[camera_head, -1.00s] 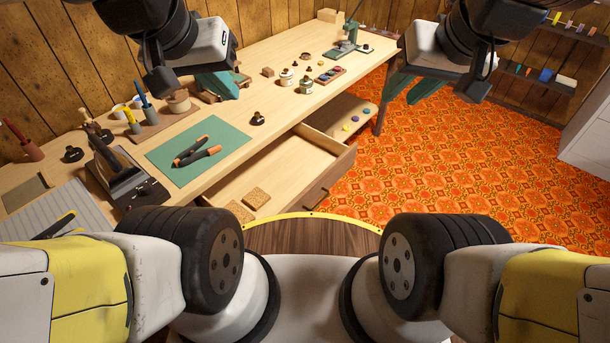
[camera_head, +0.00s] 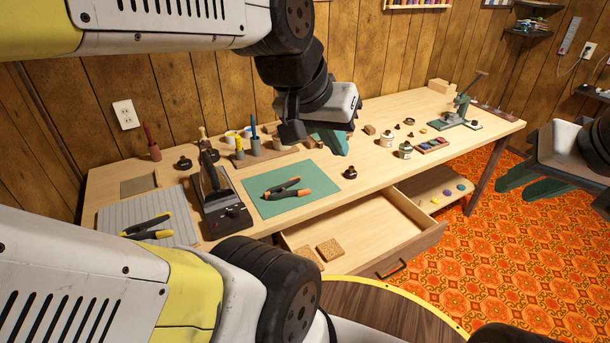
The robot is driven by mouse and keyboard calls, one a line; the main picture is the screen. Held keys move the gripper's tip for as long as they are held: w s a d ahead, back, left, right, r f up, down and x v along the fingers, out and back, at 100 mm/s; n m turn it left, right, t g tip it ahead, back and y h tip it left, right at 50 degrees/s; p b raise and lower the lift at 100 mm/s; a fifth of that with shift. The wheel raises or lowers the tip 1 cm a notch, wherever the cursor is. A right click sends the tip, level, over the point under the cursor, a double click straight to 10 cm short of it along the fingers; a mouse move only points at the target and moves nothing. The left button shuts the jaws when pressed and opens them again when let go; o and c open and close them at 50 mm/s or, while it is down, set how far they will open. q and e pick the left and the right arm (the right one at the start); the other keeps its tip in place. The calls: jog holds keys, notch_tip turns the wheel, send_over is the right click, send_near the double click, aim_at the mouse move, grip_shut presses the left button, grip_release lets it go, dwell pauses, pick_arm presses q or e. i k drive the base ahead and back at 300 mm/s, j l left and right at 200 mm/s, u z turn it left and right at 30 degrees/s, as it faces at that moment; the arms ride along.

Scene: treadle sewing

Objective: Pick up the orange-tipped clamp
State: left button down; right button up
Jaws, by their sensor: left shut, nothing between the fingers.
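The orange-tipped clamp (camera_head: 284,189) is black with orange ends. It lies flat on the green mat (camera_head: 322,184) on the workbench. My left gripper (camera_head: 334,143) is shut and empty, with its teal fingers above the bench, behind and to the right of the clamp in the picture. It is apart from the clamp. My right gripper (camera_head: 556,190) is at the right edge over the patterned floor, away from the bench. Its teal fingers are spread and nothing shows between them.
A yellow-tipped black clamp (camera_head: 150,228) lies on a grey ribbed board (camera_head: 125,223) at left. A dark upright tool (camera_head: 221,205) stands beside the green mat. Jars (camera_head: 386,140) and small parts sit farther right. An open drawer (camera_head: 350,226) juts out in front.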

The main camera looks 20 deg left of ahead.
aim_at(299, 193)
jog(key=j+z, duration=0.15)
jog(key=j, duration=1.45)
